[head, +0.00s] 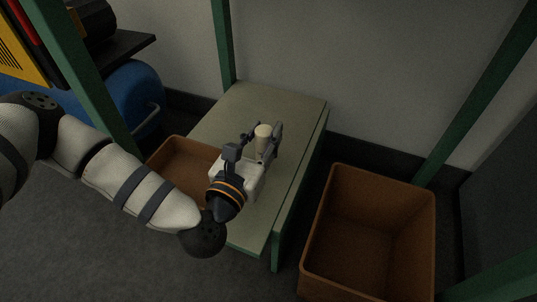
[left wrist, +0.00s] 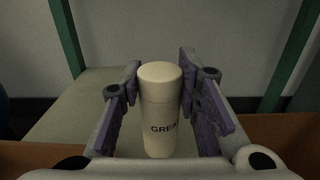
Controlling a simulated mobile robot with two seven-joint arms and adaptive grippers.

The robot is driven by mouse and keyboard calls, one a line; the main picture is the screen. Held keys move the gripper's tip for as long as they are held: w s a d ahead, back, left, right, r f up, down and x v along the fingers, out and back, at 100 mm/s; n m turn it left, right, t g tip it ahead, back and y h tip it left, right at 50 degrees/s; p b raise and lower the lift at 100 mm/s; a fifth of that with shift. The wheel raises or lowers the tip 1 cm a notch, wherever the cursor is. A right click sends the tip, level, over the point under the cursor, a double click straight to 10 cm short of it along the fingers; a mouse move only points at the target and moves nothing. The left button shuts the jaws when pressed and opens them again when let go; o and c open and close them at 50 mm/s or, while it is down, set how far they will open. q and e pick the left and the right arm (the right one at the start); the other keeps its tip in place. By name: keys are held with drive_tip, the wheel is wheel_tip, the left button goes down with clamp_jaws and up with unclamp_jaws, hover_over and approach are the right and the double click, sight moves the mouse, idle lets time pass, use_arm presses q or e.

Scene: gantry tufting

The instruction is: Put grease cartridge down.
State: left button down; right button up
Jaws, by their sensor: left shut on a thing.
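The grease cartridge (head: 263,132) is a cream cylinder with a rounded top, upright between the fingers of my left gripper (head: 262,143). In the left wrist view the cartridge (left wrist: 160,110) shows dark lettering that begins "GREA". My left gripper (left wrist: 160,98) is shut on it, with a finger on each side. The gripper is over the green-legged table (head: 300,113). The cartridge's lower end is hidden in the head view, and I cannot tell whether it touches the tabletop. My right gripper is in neither view.
A brown bin (head: 180,160) lies at the table's left side, partly behind my left arm. A larger, empty-looking brown bin (head: 368,230) stands right of the table. Green posts (head: 222,40) frame the space. A blue tank (head: 135,95) is at the left. The far tabletop is clear.

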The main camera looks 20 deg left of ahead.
use_arm(q)
drive_tip(key=shift+w+d+f+b, duration=0.15)
drive_tip(key=shift+w+f+b, duration=0.2)
drive_tip(key=shift+w+f, duration=0.65)
drive_tip(key=shift+w+f+b, duration=0.15)
drive_tip(key=shift+f+b, duration=0.25)
drive_tip(key=shift+f, duration=0.6)
drive_tip(key=shift+w+f+b, duration=0.15)
drive_tip(key=shift+f+b, duration=0.25)
drive_tip(key=shift+f, duration=0.55)
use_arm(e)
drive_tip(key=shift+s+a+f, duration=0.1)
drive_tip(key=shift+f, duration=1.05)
use_arm(q)
drive_tip(key=shift+f, duration=0.25)
drive_tip(key=c, duration=1.2)
unclamp_jaws()
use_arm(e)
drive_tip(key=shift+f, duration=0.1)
use_arm(q)
drive_tip(key=shift+r, duration=0.15)
drive_tip(key=s+p, duration=0.3)
drive_tip(key=s, duration=0.8)
drive_tip(key=shift+s+r, duration=0.1)
drive_tip(key=shift+s, duration=0.45)
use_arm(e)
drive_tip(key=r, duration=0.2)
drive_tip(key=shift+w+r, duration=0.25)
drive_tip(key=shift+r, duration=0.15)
